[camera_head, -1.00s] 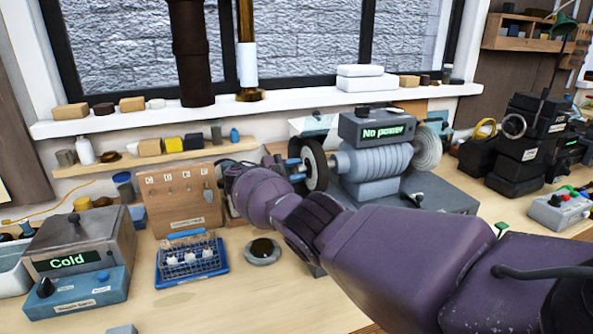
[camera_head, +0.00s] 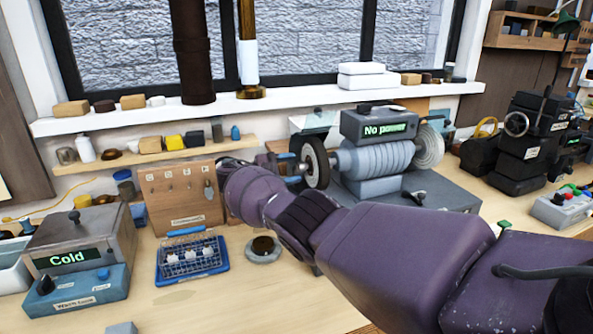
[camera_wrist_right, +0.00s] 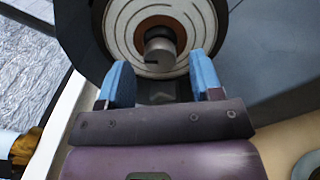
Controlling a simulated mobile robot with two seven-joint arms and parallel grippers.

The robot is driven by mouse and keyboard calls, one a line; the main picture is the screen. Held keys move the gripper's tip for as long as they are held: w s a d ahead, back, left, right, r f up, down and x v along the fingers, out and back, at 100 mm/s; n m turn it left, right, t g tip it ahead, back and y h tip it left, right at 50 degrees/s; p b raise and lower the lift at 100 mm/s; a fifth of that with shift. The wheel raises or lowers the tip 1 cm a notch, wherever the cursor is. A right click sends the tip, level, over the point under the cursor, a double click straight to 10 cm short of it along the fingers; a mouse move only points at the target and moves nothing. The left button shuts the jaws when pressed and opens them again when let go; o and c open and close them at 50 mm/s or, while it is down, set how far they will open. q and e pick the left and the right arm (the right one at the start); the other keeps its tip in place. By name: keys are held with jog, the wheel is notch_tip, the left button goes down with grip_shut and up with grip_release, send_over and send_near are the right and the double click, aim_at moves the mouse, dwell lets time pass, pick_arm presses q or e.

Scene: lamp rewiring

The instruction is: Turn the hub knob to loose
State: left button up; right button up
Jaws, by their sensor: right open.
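The hub knob (camera_wrist_right: 160,50) is a grey round knob with a dark slot, at the centre of a wheel with pale rings (camera_wrist_right: 125,25) in the right wrist view. In the head view the dark-rimmed wheel (camera_head: 315,162) stands on the left side of the grey machine; its hub faces away and is hidden. My right gripper (camera_wrist_right: 161,66) is open, its two blue fingers apart on either side of the knob's line. I cannot tell whether the fingertips reach around the knob; no contact shows. The right gripper (camera_head: 287,166) is partly hidden in the head view. My left gripper is out of view.
The machine's display (camera_head: 385,129) reads "No power". A pegboard stand (camera_head: 180,195), a blue wire basket (camera_head: 192,262) and a box (camera_head: 80,250) reading "Cold" stand to the left. Black machinery (camera_head: 520,150) stands right.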

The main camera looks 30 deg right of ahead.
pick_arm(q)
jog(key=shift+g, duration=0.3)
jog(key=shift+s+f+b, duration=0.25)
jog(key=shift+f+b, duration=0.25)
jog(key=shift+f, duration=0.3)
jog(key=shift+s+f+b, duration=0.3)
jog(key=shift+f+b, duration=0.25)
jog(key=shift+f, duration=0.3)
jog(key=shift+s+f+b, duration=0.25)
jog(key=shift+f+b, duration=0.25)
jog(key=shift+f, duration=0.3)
pick_arm(e)
jog(key=v, duration=0.8)
jog(key=shift+a, duration=0.35)
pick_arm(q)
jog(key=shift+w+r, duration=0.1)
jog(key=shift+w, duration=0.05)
pick_arm(e)
jog(key=shift+f, duration=0.1)
